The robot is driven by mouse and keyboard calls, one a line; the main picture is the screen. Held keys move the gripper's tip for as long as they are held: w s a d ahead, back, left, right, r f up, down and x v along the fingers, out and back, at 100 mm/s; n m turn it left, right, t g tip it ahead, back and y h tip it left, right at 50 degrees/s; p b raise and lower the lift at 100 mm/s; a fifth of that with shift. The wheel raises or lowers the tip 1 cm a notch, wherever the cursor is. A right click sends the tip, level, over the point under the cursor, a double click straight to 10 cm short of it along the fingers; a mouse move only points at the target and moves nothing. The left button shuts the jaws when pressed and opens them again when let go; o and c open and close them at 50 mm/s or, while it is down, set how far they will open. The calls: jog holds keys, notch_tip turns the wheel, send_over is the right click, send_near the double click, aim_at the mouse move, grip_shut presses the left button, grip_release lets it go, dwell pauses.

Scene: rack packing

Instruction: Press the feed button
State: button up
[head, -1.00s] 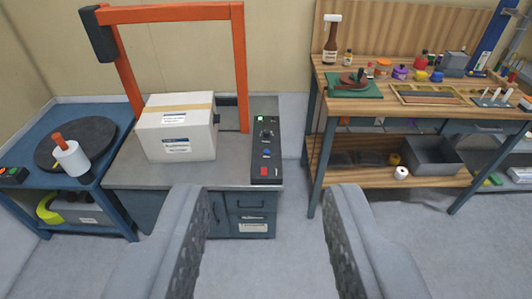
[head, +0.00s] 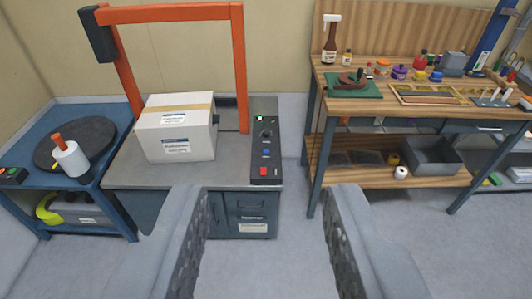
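A dark control panel (head: 265,190) lies along the right side of the grey-topped bench, in the middle of the head view. From back to front it carries a small green-and-white button (head: 260,119), a black knob (head: 267,133), a blue button (head: 266,153) and a red square button (head: 263,171). I cannot read which one is the feed button. My gripper (head: 266,215) is open and empty. Its two grey fingers stand wide apart in the foreground, in front of the bench and apart from the panel.
A white taped box (head: 176,130) stands on the bench under an orange frame (head: 240,60). A blue table (head: 90,165) with a dark turntable is at the left. A wooden workbench (head: 350,110) with tools stands at the right. The floor (head: 290,260) in front is clear.

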grip_shut()
dwell(1.8)
